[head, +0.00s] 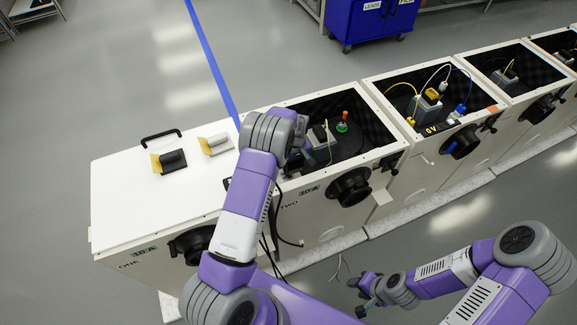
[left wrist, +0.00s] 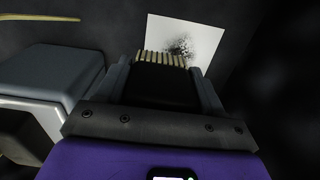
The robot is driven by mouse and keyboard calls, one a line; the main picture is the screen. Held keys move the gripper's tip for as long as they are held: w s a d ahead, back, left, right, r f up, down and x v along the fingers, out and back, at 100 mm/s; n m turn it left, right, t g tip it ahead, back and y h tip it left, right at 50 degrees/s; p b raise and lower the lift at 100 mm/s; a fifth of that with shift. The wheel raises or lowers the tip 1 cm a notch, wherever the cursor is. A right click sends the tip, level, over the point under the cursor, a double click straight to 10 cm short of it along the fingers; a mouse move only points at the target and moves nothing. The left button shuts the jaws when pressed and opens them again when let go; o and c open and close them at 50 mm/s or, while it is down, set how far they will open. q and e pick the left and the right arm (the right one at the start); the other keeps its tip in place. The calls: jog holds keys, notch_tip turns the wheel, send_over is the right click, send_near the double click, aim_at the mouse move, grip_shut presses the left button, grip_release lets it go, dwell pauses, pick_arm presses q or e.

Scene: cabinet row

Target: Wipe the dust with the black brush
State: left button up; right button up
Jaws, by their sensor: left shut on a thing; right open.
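My left gripper (left wrist: 163,80) is shut on the black brush (left wrist: 162,88), whose pale bristles (left wrist: 165,59) point away from me in the left wrist view. Just beyond the bristles is a white plate (left wrist: 208,36) with a patch of dark dust (left wrist: 182,46). The bristles overlap the plate's lower edge in the picture; I cannot tell whether they touch it. In the head view my left arm reaches into open cabinet TWO (head: 285,208), and its wrist hides the brush and the dust. My right gripper (head: 362,291) is open and empty, low in front of the cabinets.
A grey box (left wrist: 55,75) stands close left of my left gripper. Cabinet TWO also holds a green-and-red part (head: 342,124). A black-handled pad (head: 172,160) and a paler one (head: 215,144) lie on cabinet ONE's closed lid (head: 125,190). More open cabinets stand to the right.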

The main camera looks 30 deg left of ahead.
pick_arm(q)
jog(key=shift+w+d, duration=0.2)
jog(key=shift+w, duration=0.05)
jog(key=shift+r, duration=0.2)
jog(key=shift+s+a+r+p, duration=0.1)
jog(key=shift+s+a+p, duration=0.25)
jog(key=shift+s+a, duration=0.75)
jog(key=shift+s+a+r+p, duration=0.1)
jog(key=shift+s+a+p, duration=0.25)
jog(key=shift+s+a, duration=0.7)
jog(key=shift+s+f, duration=0.15)
jog(key=shift+s, duration=0.3)
